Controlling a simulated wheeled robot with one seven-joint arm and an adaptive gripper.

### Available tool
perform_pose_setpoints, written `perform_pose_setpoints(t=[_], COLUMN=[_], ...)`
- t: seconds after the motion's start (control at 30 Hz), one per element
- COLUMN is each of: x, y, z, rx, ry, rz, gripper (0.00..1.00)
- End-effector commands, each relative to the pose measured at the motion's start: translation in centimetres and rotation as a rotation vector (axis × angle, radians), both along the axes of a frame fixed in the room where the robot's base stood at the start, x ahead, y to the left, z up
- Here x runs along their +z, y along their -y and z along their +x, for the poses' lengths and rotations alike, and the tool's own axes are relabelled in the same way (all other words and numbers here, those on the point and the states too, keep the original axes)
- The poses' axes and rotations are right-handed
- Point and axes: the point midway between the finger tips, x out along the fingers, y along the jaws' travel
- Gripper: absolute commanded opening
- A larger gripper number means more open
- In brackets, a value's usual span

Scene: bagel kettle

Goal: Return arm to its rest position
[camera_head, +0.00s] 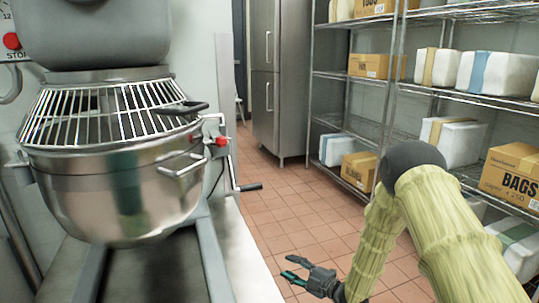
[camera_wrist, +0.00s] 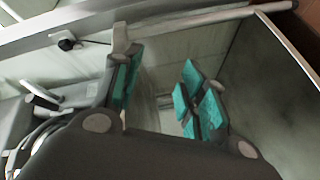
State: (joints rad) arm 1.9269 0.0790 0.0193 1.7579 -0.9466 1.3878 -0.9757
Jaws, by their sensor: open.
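My gripper (camera_head: 297,268) is in the lower middle of the head view, at the end of my yellow-green sleeved arm. It is open and empty, out over the tiled floor just right of the mixer's base. In the wrist view my gripper's teal-padded fingers (camera_wrist: 158,92) stand apart with nothing between them. The elbow of my arm is raised in front of the shelves.
A large steel mixer with a wire-guarded bowl (camera_head: 115,195) fills the left. Wire shelves (camera_head: 470,100) with boxes and wrapped packs line the right. A tall steel cabinet (camera_head: 278,80) stands at the back. The tiled floor (camera_head: 285,200) between is clear.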

Motion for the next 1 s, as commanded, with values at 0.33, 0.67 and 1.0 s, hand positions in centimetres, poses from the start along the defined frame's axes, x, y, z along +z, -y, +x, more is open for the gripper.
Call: perform_pose_setpoints(t=[0.33,0.67,1.0], x=[-14.8,-22.4,-23.5], y=[4.8,9.6,13.2], z=[-13.0,-29.7,-45.4], rx=[-0.408,-0.855,-1.305], ry=[-0.733,-1.276,-1.627], rz=[0.103,0.18,0.221], gripper=[0.42,0.42,0.42])
